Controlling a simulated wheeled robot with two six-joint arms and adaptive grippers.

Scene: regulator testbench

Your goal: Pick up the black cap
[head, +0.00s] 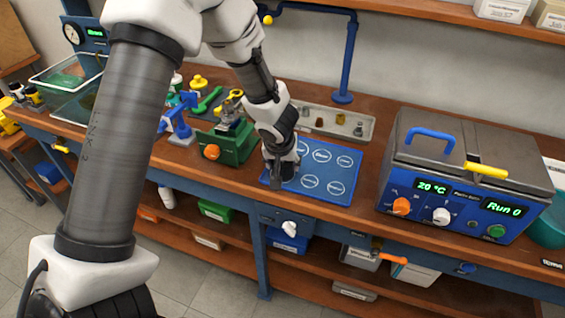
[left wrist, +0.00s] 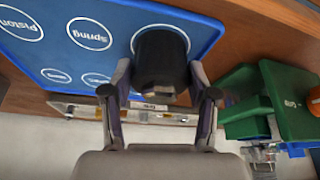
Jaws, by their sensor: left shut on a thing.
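The black cap (left wrist: 160,60) is between the two fingers of my left gripper (left wrist: 161,82) in the left wrist view. The fingers are shut on its sides. The cap is over a white circle at the edge of the blue mat (left wrist: 50,58); I cannot tell whether it touches the mat or is just above it. In the head view my left gripper (head: 281,176) points down at the left part of the mat (head: 325,190), and its fingers mostly hide the cap. My right gripper is not in view.
A green fixture (head: 228,148) stands close left of the gripper. A grey parts tray (head: 335,122) lies behind the mat. A testbench box (head: 465,170) with displays stands to the right. A blue post (head: 348,60) rises behind the tray.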

